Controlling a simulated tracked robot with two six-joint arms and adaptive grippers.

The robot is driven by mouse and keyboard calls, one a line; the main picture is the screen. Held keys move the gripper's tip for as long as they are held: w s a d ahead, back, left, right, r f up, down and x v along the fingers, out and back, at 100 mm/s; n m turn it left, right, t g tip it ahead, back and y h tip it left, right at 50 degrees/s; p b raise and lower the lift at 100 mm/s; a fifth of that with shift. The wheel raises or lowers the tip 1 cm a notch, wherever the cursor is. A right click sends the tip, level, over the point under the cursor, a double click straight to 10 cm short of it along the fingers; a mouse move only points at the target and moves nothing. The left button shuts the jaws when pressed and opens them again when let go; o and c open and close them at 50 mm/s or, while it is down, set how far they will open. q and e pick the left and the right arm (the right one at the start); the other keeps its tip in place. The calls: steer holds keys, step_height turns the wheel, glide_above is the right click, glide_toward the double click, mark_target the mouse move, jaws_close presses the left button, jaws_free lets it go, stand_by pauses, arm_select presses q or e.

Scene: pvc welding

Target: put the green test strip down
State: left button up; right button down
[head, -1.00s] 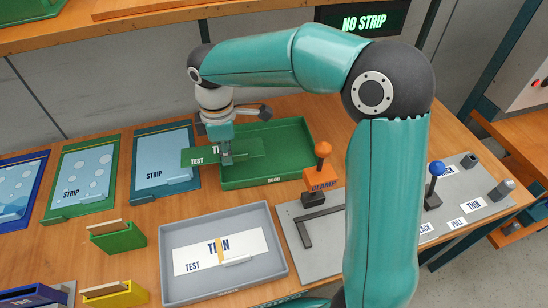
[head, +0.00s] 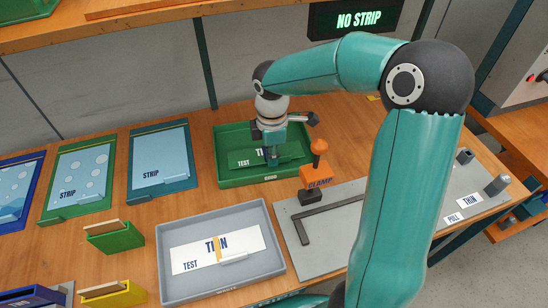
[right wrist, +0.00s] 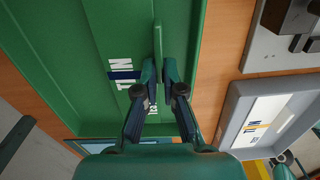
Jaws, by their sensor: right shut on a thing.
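The green test strip (head: 256,161) is over the floor of the green tray (head: 240,182), within its walls. Its TEST lettering faces up. My right gripper (head: 272,161) points down at the strip and is shut on it. In the right wrist view the fingers (right wrist: 160,78) close on a thin upright green tab (right wrist: 158,45) of the strip. Whether the strip touches the tray floor I cannot tell. My left gripper is not in view.
An orange clamp knob (head: 318,147) stands close to the tray's right. A grey tray (head: 222,290) with a white THIN test strip (head: 200,257) lies in front. Strip boards stand to the left. A sign (head: 355,19) reads NO STRIP.

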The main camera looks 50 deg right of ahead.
steer(key=shift+f, duration=0.8)
steer(key=c, duration=1.7)
jaws_free()
steer(key=shift+f, duration=0.1)
steer(key=shift+c, duration=0.2)
steer(key=o, duration=0.4)
steer(key=shift+o, duration=0.2)
steer(key=shift+r, duration=0.25)
step_height(320, 180, up, 7)
steer(key=shift+r+p, duration=0.2)
steer(key=shift+p, duration=0.15)
